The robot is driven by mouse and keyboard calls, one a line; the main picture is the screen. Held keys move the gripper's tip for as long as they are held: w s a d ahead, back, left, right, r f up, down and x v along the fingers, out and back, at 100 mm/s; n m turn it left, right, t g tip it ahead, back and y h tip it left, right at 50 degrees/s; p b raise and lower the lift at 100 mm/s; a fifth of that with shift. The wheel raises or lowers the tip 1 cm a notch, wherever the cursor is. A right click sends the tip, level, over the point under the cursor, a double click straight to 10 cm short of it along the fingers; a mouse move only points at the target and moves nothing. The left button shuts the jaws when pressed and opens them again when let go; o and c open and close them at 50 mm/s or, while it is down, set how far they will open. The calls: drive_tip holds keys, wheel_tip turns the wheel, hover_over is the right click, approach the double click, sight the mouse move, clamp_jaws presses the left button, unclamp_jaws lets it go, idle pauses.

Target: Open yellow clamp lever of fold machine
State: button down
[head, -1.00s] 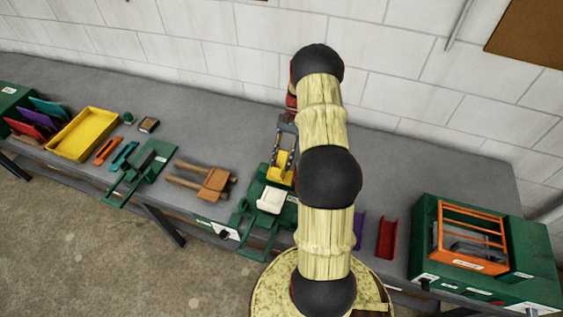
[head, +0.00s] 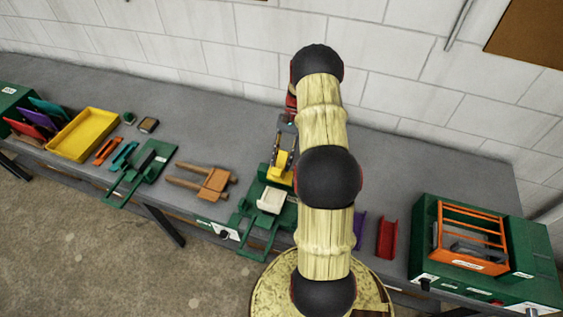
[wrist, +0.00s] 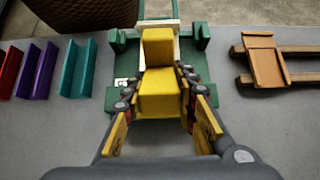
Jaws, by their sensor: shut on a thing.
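The fold machine is a green frame (head: 257,228) with a cream plate (head: 271,201), standing at the bench's front edge. Its yellow clamp lever (head: 278,174) is at the machine's rear, partly hidden by my fingers. In the wrist view the yellow lever (wrist: 159,82) is a stepped block with a raised far part, in front of the green base (wrist: 204,70). My gripper (head: 283,160) reaches down onto the lever from behind. In the wrist view my gripper (wrist: 158,88) has one finger on each side of the lever and is shut on it. My arm hides the machine's right side.
Wooden-handled brown tool (head: 206,183) lies left of the machine. Red (head: 387,238) and purple (head: 359,230) channels lie to the right; a teal channel (wrist: 78,68) shows in the wrist view. A green box with orange rack (head: 425,235) stands far right. The bench behind is clear.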

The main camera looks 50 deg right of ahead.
drive_tip(key=shift+s+f, duration=0.1)
drive_tip(key=shift+f, duration=0.2)
drive_tip(key=c, duration=1.8)
unclamp_jaws()
drive_tip(key=shift+o, duration=1.1)
drive_tip(key=shift+d, duration=0.25)
drive_tip(key=shift+o, duration=0.8)
drive_tip(key=shift+a+r, duration=0.1)
drive_tip(key=shift+a, duration=0.05)
drive_tip(key=v, duration=1.2)
drive_tip(key=shift+w, duration=0.2)
drive_tip(key=shift+c, duration=0.3)
